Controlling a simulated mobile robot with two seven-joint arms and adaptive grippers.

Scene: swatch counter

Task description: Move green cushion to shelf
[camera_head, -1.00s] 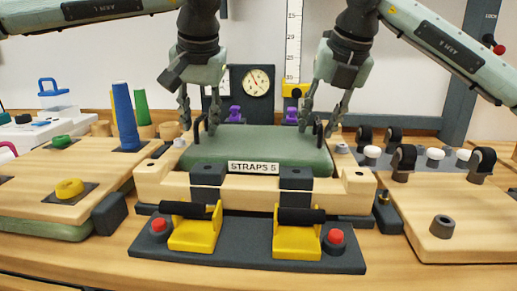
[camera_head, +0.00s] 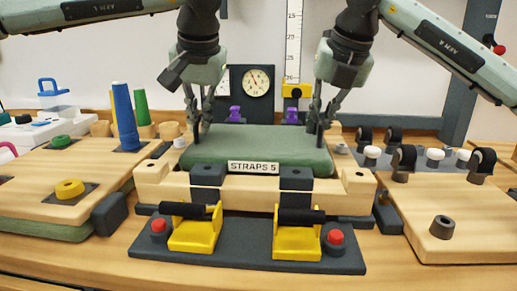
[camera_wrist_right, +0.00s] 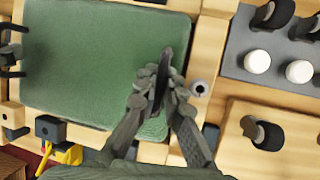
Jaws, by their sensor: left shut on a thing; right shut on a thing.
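The green cushion (camera_head: 265,145) lies flat in a wooden holder (camera_head: 160,182), behind a "STRAPS 5" label (camera_head: 253,168). It also fills much of the right wrist view (camera_wrist_right: 95,65). My left gripper (camera_head: 203,112) is shut on the black strap handle at the cushion's left end. My right gripper (camera_head: 320,110) is shut on the black strap handle at its right end; in the right wrist view the fingers (camera_wrist_right: 164,90) close around this dark strap (camera_wrist_right: 165,70). The fingers largely hide both handles. I cannot make out which surface is the shelf.
Two yellow clamps (camera_head: 197,234) (camera_head: 297,238) with black rollers and red buttons stand in front. A wooden board with a yellow ring (camera_head: 69,188) is at left, with blue (camera_head: 124,115) and green cones behind. Black rollers and white knobs (camera_head: 434,154) are at right. A dial (camera_head: 257,81) is behind.

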